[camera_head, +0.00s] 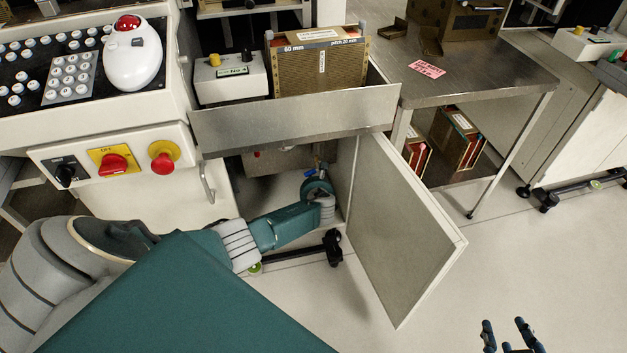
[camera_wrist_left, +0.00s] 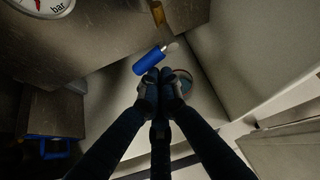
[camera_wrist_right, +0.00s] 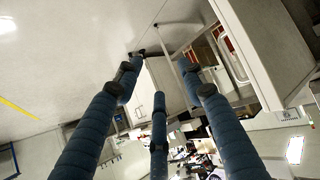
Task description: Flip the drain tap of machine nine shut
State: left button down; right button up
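The drain tap shows in the left wrist view as a brass valve body (camera_wrist_left: 158,14) with a blue lever handle (camera_wrist_left: 152,60), which slants down to the left. My left gripper (camera_wrist_left: 159,74) has its fingers drawn together just below the handle. Its tips are close to the handle; I cannot tell whether they touch it. Nothing shows between them. In the head view my left arm reaches into the open cabinet under the machine, and a small patch of blue (camera_head: 320,168) shows by the hand. My right gripper (camera_head: 505,336) is open and empty over the floor.
The cabinet door (camera_head: 400,235) stands open right of my left arm. A pressure gauge (camera_wrist_left: 40,4) is above left of the tap. Another blue part (camera_wrist_left: 55,148) shows in a dark opening at left. A steel table (camera_head: 480,75) stands right; the floor before it is clear.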

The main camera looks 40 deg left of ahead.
pick_arm(q)
jog(key=shift+s+a+r+m+g+y+p, duration=0.1)
jog(key=shift+a+r+m+g+y+p, duration=0.25)
jog(key=shift+p, duration=0.5)
pick_arm(e)
jog(key=s+d+f+g+h, duration=0.1)
jog(key=s+d+f+g, duration=0.2)
jog(key=s, duration=0.5)
jog(key=shift+s+f+g, duration=0.4)
jog(key=shift+f+g, duration=0.4)
jog(key=shift+f, duration=0.4)
pick_arm(q)
jog(key=shift+d+r, duration=0.1)
jog(key=shift+d, duration=0.05)
pick_arm(e)
jog(key=shift+s+d+f, duration=0.15)
jog(key=shift+s+f, duration=0.1)
jog(key=shift+s, duration=0.25)
